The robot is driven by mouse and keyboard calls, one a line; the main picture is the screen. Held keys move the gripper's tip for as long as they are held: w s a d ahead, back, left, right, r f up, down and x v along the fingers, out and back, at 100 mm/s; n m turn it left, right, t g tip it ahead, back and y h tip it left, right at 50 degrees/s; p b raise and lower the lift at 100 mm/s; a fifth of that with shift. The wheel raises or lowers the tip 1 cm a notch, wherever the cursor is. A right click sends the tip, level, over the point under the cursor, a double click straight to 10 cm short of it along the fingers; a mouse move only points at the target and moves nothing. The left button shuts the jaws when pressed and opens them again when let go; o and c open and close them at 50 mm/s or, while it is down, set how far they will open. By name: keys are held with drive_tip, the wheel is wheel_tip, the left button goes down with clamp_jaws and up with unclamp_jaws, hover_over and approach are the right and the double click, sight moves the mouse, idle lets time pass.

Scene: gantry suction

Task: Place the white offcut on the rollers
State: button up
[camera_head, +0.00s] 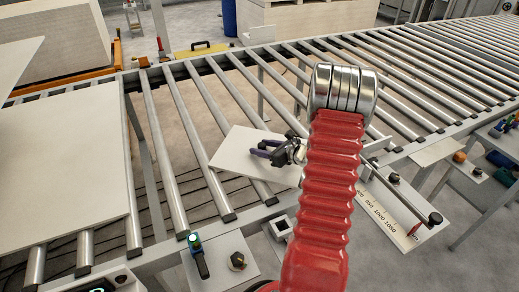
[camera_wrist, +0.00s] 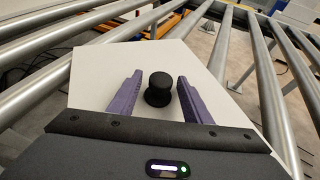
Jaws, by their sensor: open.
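The white offcut (camera_head: 235,158) is a flat, angular panel lying across the rollers (camera_head: 188,140) in the head view, beside the red arm. It also fills the middle of the wrist view (camera_wrist: 100,72), with a black knob (camera_wrist: 160,88) standing up from it. My gripper (camera_head: 268,149) is over the offcut. Its purple fingers are open in the wrist view (camera_wrist: 159,80), one on each side of the knob with gaps between. My arm hides part of the offcut's right side in the head view.
A large pale board (camera_head: 70,170) lies on the rollers at left. Stacked boards (camera_head: 50,40) stand behind. A ruler plate (camera_head: 385,212) is at the right front edge, and a small plate (camera_head: 220,262) with a green-lit device is at the front. Rollers at the upper right are bare.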

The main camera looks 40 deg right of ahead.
drive_tip(key=v, duration=1.2)
idle(0.5)
drive_tip(key=shift+a+r, duration=0.1)
drive_tip(key=a+r+n+g+y, duration=0.25)
drive_tip(key=a+n, duration=0.25)
drive_tip(key=a, duration=0.4)
drive_tip(key=w+a+r+n+g+y, duration=0.15)
drive_tip(key=a+r+n, duration=0.3)
drive_tip(key=a, duration=0.45)
drive_tip(key=a+r+n+g+y, duration=0.1)
drive_tip(key=a+r+n+g, duration=0.15)
drive_tip(key=a+n, duration=0.45)
drive_tip(key=s+a+r+n+g+h, duration=0.1)
drive_tip(key=s+a+r+n+h, duration=0.5)
drive_tip(key=s+a+n, duration=0.8)
wheel_tip(320, 180, up, 3)
drive_tip(key=n, duration=0.4)
drive_tip(key=shift+s+a, duration=0.35)
drive_tip(key=shift+s, duration=0.05)
